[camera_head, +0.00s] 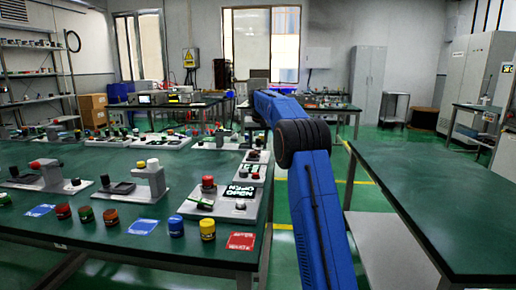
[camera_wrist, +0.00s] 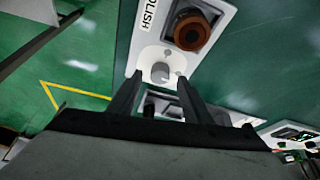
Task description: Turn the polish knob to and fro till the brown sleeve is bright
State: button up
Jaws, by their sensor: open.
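The polish knob (camera_wrist: 160,73) is a small light-grey round knob on a white panel in the wrist view. The lettering beside it is partly cut off and reads "OLISH". The brown sleeve (camera_wrist: 191,31) is a dull dark reddish-brown ring in a dark square recess, just above and right of the knob. My gripper (camera_wrist: 159,80) is open. Its two dark fingers point up at the panel, and the knob shows between their tips. I cannot tell whether either finger touches it. In the head view my blue arm reaches forward, and its gripper cannot be made out there.
In the head view, a green table (camera_head: 120,240) on the left carries several devices, coloured knobs and cards. A mostly bare green table (camera_head: 440,200) stands on the right. Green floor shows between them. In the wrist view, other equipment (camera_wrist: 290,135) lies at the lower right.

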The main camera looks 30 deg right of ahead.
jog(key=shift+x, duration=1)
jog(key=shift+r, duration=0.1)
jog(key=c, duration=1.1)
jog(key=shift+o, duration=0.2)
jog(key=shift+n, duration=0.3)
jog(key=shift+d+n+y, duration=0.15)
jog(key=shift+n+y, duration=0.35)
jog(key=shift+n, duration=0.3)
jog(key=n, duration=0.2)
jog(key=n+y, duration=0.1)
jog(key=n, duration=0.1)
jog(key=shift+d+n+t+y, duration=0.15)
jog(key=shift+n+t+y, duration=0.15)
jog(key=n+y, duration=0.1)
jog(key=n, duration=0.2)
jog(key=n+g+y, duration=0.1)
jog(key=n, duration=0.1)
jog(key=shift+w+d+n, duration=0.1)
jog(key=shift+n, duration=0.3)
